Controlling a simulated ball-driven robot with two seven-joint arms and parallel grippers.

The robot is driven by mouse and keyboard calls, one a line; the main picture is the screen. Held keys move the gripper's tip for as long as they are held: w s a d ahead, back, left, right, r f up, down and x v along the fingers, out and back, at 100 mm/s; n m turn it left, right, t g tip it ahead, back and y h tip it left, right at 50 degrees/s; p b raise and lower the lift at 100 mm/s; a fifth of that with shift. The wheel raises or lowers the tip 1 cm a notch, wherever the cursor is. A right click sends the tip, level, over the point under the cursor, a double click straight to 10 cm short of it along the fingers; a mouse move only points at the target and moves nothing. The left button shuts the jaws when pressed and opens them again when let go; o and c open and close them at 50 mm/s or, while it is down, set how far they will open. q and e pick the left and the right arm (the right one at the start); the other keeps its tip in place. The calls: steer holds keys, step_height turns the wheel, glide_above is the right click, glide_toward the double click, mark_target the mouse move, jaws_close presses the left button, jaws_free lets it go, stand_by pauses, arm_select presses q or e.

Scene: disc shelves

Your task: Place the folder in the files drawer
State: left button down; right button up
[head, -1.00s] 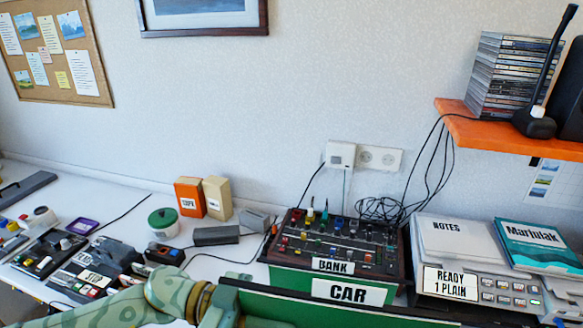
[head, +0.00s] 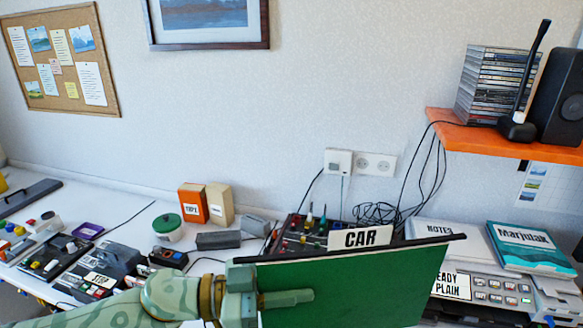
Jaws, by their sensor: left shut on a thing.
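No files drawer can be made out in this view. My right gripper is not in view.
A mixer with knobs (head: 296,232) sits behind the folder. To the right are a machine labelled "READY PLAIN" (head: 490,290), a notes stack (head: 440,238) and a teal book (head: 532,246). An orange shelf (head: 470,130) juts out above. Devices and boxes crowd the table at left.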

mark_target(284, 254)
arm_select(q)
steer(key=r+t, duration=0.1)
steer(key=r+n+t, duration=0.1)
steer(key=d+r+n+t, duration=0.1)
steer(key=r, duration=0.1)
steer(key=shift+w+r+y, duration=0.1)
steer(key=shift+w+y, duration=0.2)
steer(key=r+n+t+y, duration=0.1)
steer(key=t, duration=0.1)
steer(key=a+r+n+t+y, duration=0.1)
steer(key=r+n+t, duration=0.1)
steer(key=shift+w+a+t, duration=0.15)
steer(key=shift+a+t, duration=0.05)
steer(key=shift+t, duration=0.2)
steer(key=s+a+f+n+t+y, duration=0.1)
steer(key=a+f+n+t+y, duration=0.3)
steer(key=a+y, duration=0.4)
steer(key=s+a+f+n+t+y, duration=0.1)
steer(key=a+f+n+t+y, duration=0.3)
steer(key=a+n, duration=0.4)
steer(key=s+a+f+y, duration=0.3)
steer(key=s+a+f, duration=0.1)
steer(key=s+f, duration=0.1)
steer(key=shift+a+f, duration=0.2)
steer(key=shift+f, duration=0.05)
steer(key=shift+r, duration=0.1)
